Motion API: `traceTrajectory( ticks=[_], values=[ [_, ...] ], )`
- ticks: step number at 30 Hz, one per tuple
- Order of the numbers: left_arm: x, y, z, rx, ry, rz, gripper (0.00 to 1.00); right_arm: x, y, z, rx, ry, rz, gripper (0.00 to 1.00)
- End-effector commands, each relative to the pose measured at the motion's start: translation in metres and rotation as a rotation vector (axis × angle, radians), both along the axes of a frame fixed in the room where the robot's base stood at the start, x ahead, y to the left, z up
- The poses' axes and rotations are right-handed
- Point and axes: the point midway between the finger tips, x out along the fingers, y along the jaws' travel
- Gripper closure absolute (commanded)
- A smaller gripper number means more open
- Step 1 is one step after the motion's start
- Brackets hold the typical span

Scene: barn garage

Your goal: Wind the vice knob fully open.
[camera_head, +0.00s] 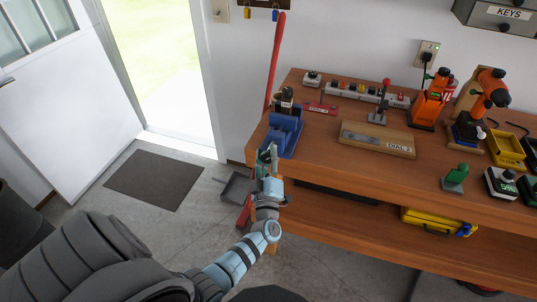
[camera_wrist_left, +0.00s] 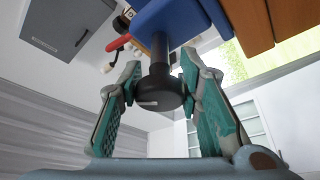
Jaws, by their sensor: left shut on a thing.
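The blue vice (camera_head: 281,136) sits at the left front corner of the wooden workbench (camera_head: 330,168). My left gripper (camera_head: 267,160) reaches up to its near side from the front. In the left wrist view, the black round vice knob (camera_wrist_left: 160,95) is on a dark shaft below the blue vice body (camera_wrist_left: 172,18). The two green-padded fingers of my left gripper (camera_wrist_left: 161,78) stand on either side of the knob, closed on it. In the head view the gripper hides the knob. My right gripper does not show.
A wooden DIAL 2 board (camera_head: 376,139) lies right of the vice. A power strip (camera_head: 368,93), orange drill (camera_head: 491,88) and green-handled item (camera_head: 456,177) stand on the bench. A yellow case (camera_head: 438,220) is on the lower shelf. A dustpan (camera_head: 236,189) lies left of the bench.

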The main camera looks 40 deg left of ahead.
Motion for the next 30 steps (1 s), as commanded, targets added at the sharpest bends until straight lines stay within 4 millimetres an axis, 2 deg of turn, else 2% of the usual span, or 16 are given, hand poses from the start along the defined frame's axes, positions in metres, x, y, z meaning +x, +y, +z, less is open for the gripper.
traceTrajectory(
  ticks=[12, 13, 16, 26, 30],
  values=[
    [-0.001, 0.000, -0.003, -0.010, 0.002, -0.001, 0.96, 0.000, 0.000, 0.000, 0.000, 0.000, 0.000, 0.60],
    [-0.001, 0.000, -0.003, -0.010, 0.002, -0.001, 0.67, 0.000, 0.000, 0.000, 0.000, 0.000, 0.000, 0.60],
    [-0.001, 0.000, -0.002, -0.010, 0.001, 0.000, 0.52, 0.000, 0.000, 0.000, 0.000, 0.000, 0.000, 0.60],
    [-0.002, -0.002, -0.002, -0.008, -0.001, 0.000, 0.52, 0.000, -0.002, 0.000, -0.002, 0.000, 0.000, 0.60],
    [-0.021, -0.015, -0.008, -0.011, 0.001, 0.000, 0.52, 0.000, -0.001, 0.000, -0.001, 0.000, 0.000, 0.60]
  ],
)
